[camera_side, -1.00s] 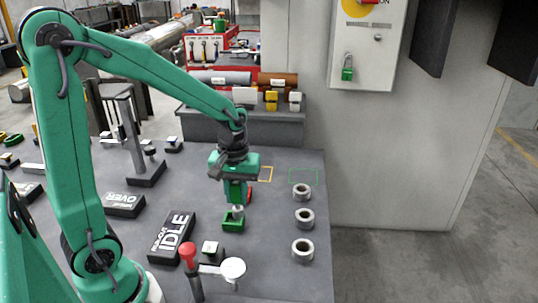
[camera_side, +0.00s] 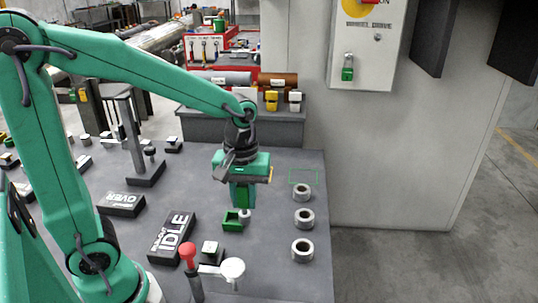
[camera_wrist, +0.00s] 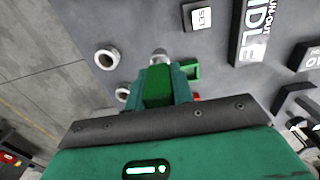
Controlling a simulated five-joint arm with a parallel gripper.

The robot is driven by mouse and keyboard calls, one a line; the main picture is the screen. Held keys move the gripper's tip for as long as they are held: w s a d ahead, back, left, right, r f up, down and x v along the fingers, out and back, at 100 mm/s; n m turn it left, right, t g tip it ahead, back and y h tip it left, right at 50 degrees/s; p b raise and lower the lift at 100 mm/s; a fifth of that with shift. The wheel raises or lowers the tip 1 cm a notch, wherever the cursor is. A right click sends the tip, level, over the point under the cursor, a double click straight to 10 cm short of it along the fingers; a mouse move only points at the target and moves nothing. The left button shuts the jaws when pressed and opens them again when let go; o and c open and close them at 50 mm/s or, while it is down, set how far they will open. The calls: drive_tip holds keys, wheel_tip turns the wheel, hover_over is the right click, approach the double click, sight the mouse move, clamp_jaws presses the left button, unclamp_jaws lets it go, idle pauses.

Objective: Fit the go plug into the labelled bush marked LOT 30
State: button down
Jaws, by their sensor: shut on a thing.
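The plug's end also shows beyond my fingers in the wrist view (camera_wrist: 158,55). In the side view it hangs at the right edge of a small green open holder (camera_side: 231,224); I cannot tell its exact height. Three grey ring-shaped bushes stand in a column to the right: far (camera_side: 303,199), middle (camera_side: 304,226) and near (camera_side: 302,260). They are apart from the plug. No LOT 30 label is readable on any of them.
A red-knobbed lever (camera_side: 188,252) and a white disc (camera_side: 233,268) stand at the near edge. An IDLE sign (camera_side: 172,237) and an OVER sign (camera_side: 121,204) lie left. A grey wall and cabinet rise beyond the table's right side. The table between holder and bushes is clear.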

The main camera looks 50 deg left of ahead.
drive_tip(key=shift+w, duration=0.15)
drive_tip(key=w+a, duration=0.4)
drive_tip(key=w, duration=0.9)
drive_tip(key=w+a+f+m, duration=0.1)
drive_tip(key=w+a, duration=0.3)
drive_tip(key=w, duration=0.9)
drive_tip(key=shift+w+f, duration=0.15)
drive_tip(key=shift+f, duration=0.15)
drive_tip(key=shift+a+f, duration=0.1)
drive_tip(key=shift+f, duration=0.05)
drive_tip(key=shift+f, duration=2.75)
drive_tip(key=shift+f, duration=2.05)
drive_tip(key=c, duration=1.1)
unclamp_jaws()
